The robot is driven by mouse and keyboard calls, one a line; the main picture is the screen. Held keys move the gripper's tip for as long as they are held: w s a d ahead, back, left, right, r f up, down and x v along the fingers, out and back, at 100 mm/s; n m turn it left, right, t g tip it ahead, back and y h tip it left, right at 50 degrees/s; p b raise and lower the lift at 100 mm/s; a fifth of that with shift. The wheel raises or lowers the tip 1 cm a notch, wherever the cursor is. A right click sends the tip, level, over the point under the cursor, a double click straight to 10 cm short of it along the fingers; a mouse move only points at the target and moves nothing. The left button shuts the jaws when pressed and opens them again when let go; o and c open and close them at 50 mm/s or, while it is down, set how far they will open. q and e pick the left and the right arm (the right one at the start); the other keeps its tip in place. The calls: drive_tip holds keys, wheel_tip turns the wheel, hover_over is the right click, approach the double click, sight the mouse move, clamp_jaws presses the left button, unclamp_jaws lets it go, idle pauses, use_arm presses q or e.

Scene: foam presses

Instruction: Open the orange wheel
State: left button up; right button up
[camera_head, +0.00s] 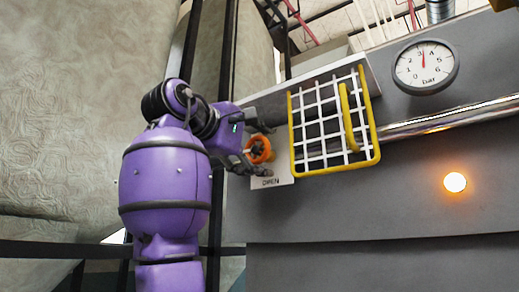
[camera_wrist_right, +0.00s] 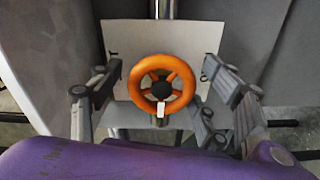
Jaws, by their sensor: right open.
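My left gripper is not in view.
A yellow-framed white wire guard (camera_head: 376,154) juts out just right of the wheel. A pressure gauge (camera_head: 425,66) reads about 3 bar at upper right, above a lit orange lamp (camera_head: 455,182). A pale textured wall (camera_head: 70,100) fills the left.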

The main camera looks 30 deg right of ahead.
drive_tip(key=v, duration=1.1)
drive_tip(key=shift+s+a, duration=0.2)
drive_tip(key=shift+a, duration=0.1)
